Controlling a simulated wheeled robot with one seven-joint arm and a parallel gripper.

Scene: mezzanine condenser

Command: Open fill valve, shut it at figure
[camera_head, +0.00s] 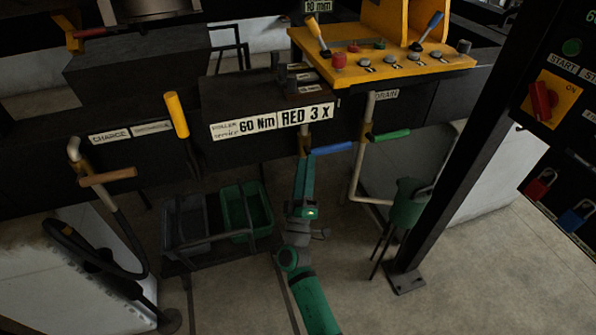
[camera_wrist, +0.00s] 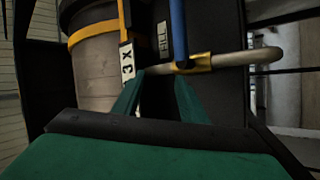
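The valve with the blue lever (camera_head: 332,148) sits on a pipe under the label board, its lever pointing right and nearly level. In the wrist view the blue lever (camera_wrist: 178,28) stands beside a FILL label (camera_wrist: 162,38), and its yellow valve body (camera_wrist: 193,64) sits on a pale pipe (camera_wrist: 245,57). My gripper (camera_wrist: 160,76) has its two green fingers apart, tips near the pipe and valve body. No object shows clamped between them. In the head view my gripper (camera_head: 304,156) is just below the valve. A small "10 mm" readout (camera_head: 318,6) shows at the top.
A green-handled DRAIN valve (camera_head: 388,135) is to the right, an orange-handled one (camera_head: 108,177) to the left. A yellow control desk (camera_head: 385,65) is above. Green (camera_head: 245,207) and grey bins (camera_head: 187,222) stand below left. A dark post (camera_head: 465,150) rises at right.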

